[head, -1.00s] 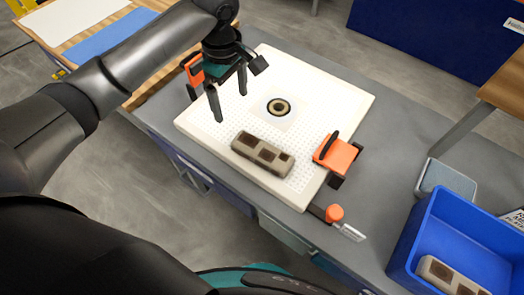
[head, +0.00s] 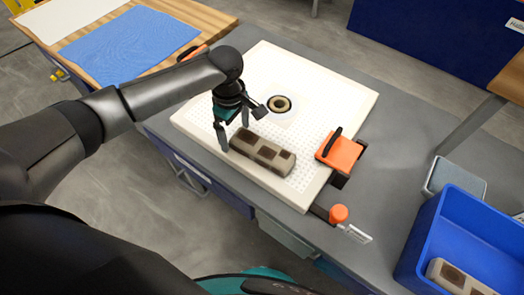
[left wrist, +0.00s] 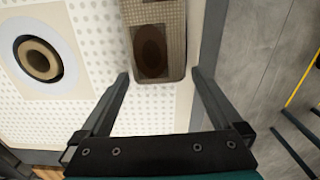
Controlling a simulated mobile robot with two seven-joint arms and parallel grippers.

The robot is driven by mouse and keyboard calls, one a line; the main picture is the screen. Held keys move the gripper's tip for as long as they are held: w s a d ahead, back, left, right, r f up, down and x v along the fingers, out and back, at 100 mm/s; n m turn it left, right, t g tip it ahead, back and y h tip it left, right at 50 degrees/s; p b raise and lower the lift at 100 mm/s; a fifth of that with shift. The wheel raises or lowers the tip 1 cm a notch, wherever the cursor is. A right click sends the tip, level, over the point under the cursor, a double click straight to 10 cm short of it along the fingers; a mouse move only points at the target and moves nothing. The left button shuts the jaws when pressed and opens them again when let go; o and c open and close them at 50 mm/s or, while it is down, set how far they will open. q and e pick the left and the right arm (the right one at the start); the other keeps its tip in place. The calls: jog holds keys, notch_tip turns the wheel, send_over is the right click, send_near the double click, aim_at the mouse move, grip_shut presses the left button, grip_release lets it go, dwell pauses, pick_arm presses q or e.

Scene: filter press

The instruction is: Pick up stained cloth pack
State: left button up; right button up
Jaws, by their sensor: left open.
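The stained cloth pack (head: 262,152) is a grey-brown block with dark brown patches, lying on the white perforated plate (head: 330,98). My left gripper (head: 233,138) is open and empty at the pack's left end. In the left wrist view, the pack's near end (left wrist: 156,45) with an oval brown stain lies just beyond the open fingertips (left wrist: 162,78). The pack lies between the lines of the two fingers, nearer the right one. I cannot tell the fingers' exact height over the plate. My right gripper is not in view.
A ring-shaped port (head: 279,104) sits in the plate's middle. An orange clamp (head: 341,152) and an orange knob (head: 338,214) are at the plate's right side. A blue bin (head: 440,225) holding another stained pack (head: 452,278) stands at right. A blue cloth (head: 130,45) lies on the wooden table.

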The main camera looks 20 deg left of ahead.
pick_arm(q)
jog(key=shift+f, duration=0.55)
jog(key=c, duration=1.3)
jog(key=shift+r, duration=0.15)
